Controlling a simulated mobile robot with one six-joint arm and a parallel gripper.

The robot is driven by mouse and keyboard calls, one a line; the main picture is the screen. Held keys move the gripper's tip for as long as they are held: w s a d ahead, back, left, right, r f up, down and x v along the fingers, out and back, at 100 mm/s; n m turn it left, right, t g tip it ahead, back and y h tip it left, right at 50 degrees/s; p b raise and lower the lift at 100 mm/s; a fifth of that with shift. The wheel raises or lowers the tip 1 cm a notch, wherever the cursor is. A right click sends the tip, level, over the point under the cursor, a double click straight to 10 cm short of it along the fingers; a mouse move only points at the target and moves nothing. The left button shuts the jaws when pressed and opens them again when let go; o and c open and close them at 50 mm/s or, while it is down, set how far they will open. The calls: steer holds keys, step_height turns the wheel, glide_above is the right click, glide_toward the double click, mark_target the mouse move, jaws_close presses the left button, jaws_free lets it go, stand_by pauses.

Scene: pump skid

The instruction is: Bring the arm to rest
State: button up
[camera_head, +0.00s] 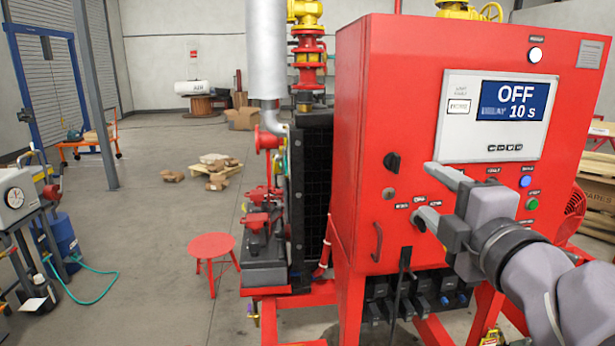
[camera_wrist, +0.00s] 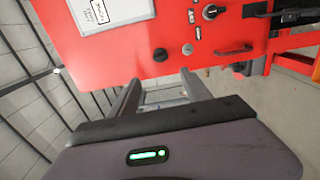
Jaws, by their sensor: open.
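My gripper (camera_head: 426,192) is in front of the red control cabinet (camera_head: 385,80), with its two fingers spread apart and pointing left across the panel face. Nothing is visible between the fingers. In the wrist view my gripper (camera_wrist: 157,84) is open below the cabinet's red face, with black knobs above the fingertips. I cannot tell whether a finger touches the panel. My arm reaches in from the lower right. It covers part of the lower panel, including some switches and labels.
The cabinet display (camera_head: 515,100) reads OFF and 10 s. A black rotary knob (camera_head: 392,161) and a red handle (camera_head: 377,242) project near the gripper. Pipes and a valve (camera_head: 309,45) stand left of the cabinet. A red stool (camera_head: 211,248) stands on open floor.

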steer(key=s, duration=0.4)
steer(key=shift+p, duration=0.4)
steer(key=shift+w, duration=0.1)
step_height(320, 180, down, 8)
steer(key=s+d+m+g+h, duration=0.1)
steer(key=m+g+h, duration=0.15)
steer(key=m, duration=0.55)
steer(key=s+d+m+g+h, duration=0.2)
steer(key=m+h, duration=0.1)
steer(key=m, duration=0.5)
steer(key=s+a+f+m+g+y, duration=0.7)
steer(key=s+a+f, duration=0.4)
steer(key=a+f, duration=0.3)
steer(key=shift+s+a+f+g, duration=0.15)
steer(key=shift+a+f+g, duration=0.15)
steer(key=shift+a, duration=0.8)
